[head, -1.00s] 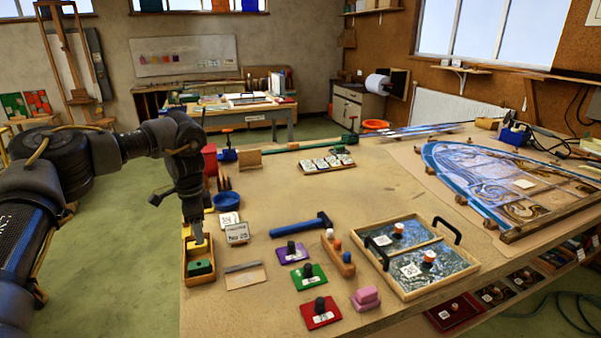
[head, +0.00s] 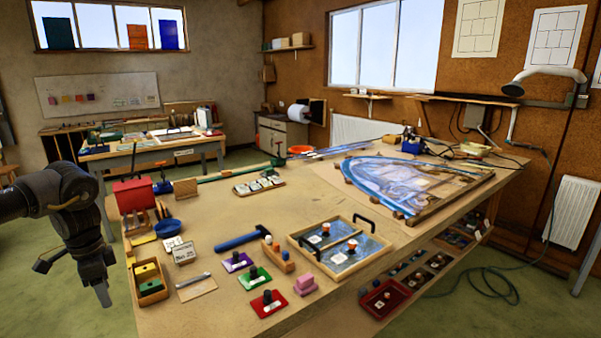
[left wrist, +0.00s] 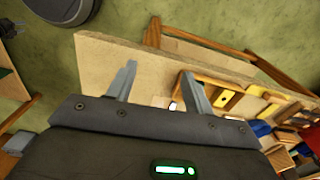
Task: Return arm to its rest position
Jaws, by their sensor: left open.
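My left gripper (head: 103,292) hangs in the head view to the left of the workbench's left edge, over the green floor. It points down, is open and holds nothing. In the left wrist view its two fingers (left wrist: 158,88) stand apart, with the bench edge (left wrist: 110,62) beyond them. The wooden tray (head: 152,295) with a yellow and a green block lies on the bench just right of the gripper, apart from it. My right gripper is in neither view.
The workbench (head: 225,310) carries a blue-handled hammer (head: 240,238), coloured cards with dark knobs, a wooden tray of glass (head: 292,240) and the leaded panel (head: 365,178). Floor left of the bench is clear.

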